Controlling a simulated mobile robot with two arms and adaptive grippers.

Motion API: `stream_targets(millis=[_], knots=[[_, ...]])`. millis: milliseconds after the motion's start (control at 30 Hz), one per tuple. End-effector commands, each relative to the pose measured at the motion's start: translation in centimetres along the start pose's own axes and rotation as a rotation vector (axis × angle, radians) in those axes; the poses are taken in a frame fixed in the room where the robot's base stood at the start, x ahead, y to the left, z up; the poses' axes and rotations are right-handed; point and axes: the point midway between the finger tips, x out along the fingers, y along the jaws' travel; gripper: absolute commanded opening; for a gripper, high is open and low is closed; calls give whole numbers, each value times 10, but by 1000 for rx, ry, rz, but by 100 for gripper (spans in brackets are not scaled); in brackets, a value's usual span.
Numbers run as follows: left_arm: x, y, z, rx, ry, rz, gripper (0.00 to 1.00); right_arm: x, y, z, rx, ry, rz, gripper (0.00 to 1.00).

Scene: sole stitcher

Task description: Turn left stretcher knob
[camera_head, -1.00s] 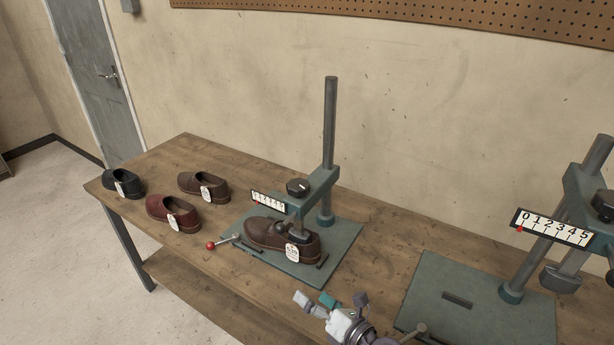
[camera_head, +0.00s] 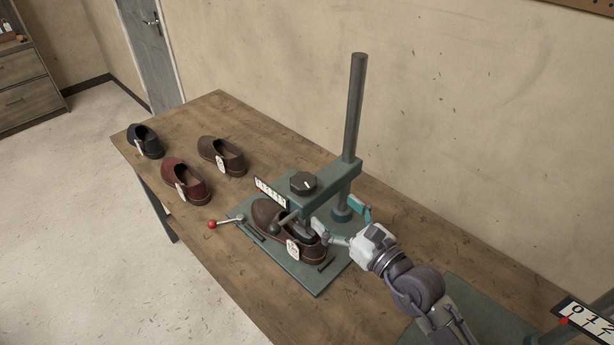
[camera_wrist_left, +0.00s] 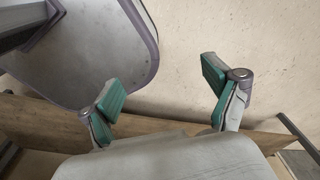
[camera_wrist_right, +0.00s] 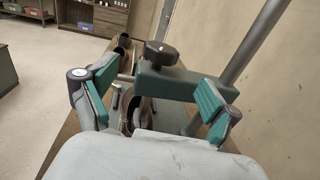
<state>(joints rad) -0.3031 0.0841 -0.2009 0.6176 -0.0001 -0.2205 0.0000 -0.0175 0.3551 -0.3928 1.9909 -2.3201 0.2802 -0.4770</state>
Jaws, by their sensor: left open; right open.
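The left stretcher's black knob (camera_head: 303,183) sits on top of its green-grey crossarm (camera_head: 335,181). The knob also shows in the right wrist view (camera_wrist_right: 162,53), beyond my fingers. A brown tagged shoe (camera_head: 264,212) is fitted under the crossarm. My right gripper (camera_head: 341,217) is open beside the crossarm, on its right side, apart from the knob. In the right wrist view, the crossarm shows between and beyond its teal fingers (camera_wrist_right: 156,88). My left gripper (camera_wrist_left: 162,87) is open and empty, seen only in the left wrist view.
An upright post (camera_head: 354,110) rises behind the knob. A white scale plate (camera_head: 270,192) and a red-tipped lever (camera_head: 213,224) are at its left. Several loose shoes stand on the table's left end, including a red one (camera_head: 185,180). Another stretcher's scale (camera_head: 588,318) is at lower right.

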Motion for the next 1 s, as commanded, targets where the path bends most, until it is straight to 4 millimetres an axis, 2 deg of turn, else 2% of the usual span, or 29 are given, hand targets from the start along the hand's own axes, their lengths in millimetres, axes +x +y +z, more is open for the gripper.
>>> stream_targets(millis=[100, 233, 500, 700, 967, 1000], knots=[[-9, -3, 12, 0, -19, -3, 88, 27, 0, 4, 2, -2, 0, 88], [-14, -3, 11, 0, -18, -3, 88, 56, -1, 4, 1, -2, 0, 88], [-20, 3, -15, -5, 21, 4, 88, 100, 0, 2, 3, -1, 0, 88], [-21, 5, -16, -6, 22, 6, 88, 112, -1, 0, 1, 0, -1, 88], [-21, 5, -8, -4, 9, 6, 88, 113, 0, 0, 2, 0, 0, 88], [-21, 4, -7, -4, 8, 6, 88, 113, 0, 0, 2, 0, 0, 83]])
